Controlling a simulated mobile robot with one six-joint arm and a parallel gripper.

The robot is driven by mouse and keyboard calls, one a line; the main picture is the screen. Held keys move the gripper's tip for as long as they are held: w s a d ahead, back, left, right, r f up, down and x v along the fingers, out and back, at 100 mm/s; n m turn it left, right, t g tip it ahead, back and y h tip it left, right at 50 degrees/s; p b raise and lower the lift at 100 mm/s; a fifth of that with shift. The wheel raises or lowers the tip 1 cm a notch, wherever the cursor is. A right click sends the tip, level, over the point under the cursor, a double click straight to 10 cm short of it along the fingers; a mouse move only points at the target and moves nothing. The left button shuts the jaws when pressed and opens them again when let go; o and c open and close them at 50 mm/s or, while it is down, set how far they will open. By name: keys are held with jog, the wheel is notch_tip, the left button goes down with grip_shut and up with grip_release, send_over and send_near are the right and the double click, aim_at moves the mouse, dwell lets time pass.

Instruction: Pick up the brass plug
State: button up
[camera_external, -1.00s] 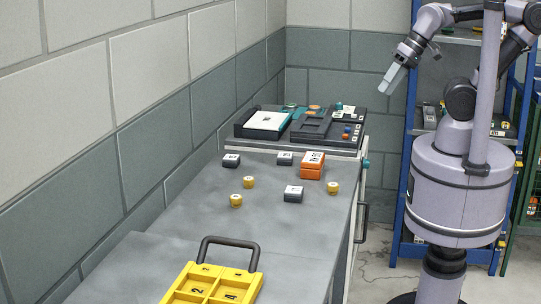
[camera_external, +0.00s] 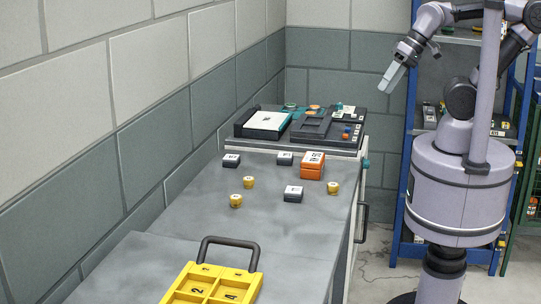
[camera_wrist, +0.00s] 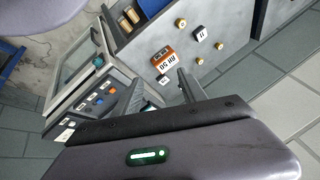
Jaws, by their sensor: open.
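Three small round brass-coloured pieces stand on the grey bench: a back left one (camera_external: 249,182), a front left one (camera_external: 236,200) and a right one (camera_external: 333,188). I cannot tell which is the brass plug. Brass-coloured pieces also show in the wrist view, one at the top (camera_wrist: 181,23). My gripper (camera_external: 388,82) is in the air to the right of the bench, well apart from these pieces. In the wrist view, its two fingers (camera_wrist: 160,78) are spread with nothing held between them.
An orange block (camera_external: 312,166) and dark blocks (camera_external: 293,194) stand among the brass pieces. A yellow compartment tray (camera_external: 213,270) with a dark handle is at the front. A dark panel (camera_external: 318,126) with buttons is at the back. A blue-framed shelf (camera_external: 408,200) stands at right.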

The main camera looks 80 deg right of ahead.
jog(key=shift+o, duration=0.4)
jog(key=n+g+h+p, duration=0.2)
jog(key=n+g+p, duration=0.3)
jog(key=n, duration=0.5)
send_over(332, 185)
jog(key=b, duration=0.1)
notch_tip(332, 185, down, 8)
jog(key=f, duration=0.1)
jog(key=shift+g, duration=0.4)
jog(key=f+b, duration=0.1)
jog(key=f, duration=0.2)
jog(key=f+b, duration=0.2)
jog(key=f, duration=0.2)
jog(key=d+f+b, duration=0.1)
jog(key=f+b, duration=0.1)
jog(key=f, duration=0.1)
jog(key=shift+s+f, duration=0.2)
jog(key=shift+s, duration=0.1)
jog(key=shift+m, duration=0.3)
jog(key=f+b, duration=0.1)
jog(key=f, duration=0.1)
jog(key=f+b, duration=0.1)
jog(key=f, duration=0.1)
jog(key=f+b, duration=0.1)
jog(key=f, duration=0.1)
jog(key=shift+w+a, duration=0.3)
jog(key=shift+a, duration=0.05)
jog(key=shift+r, duration=0.25)
grip_shut()
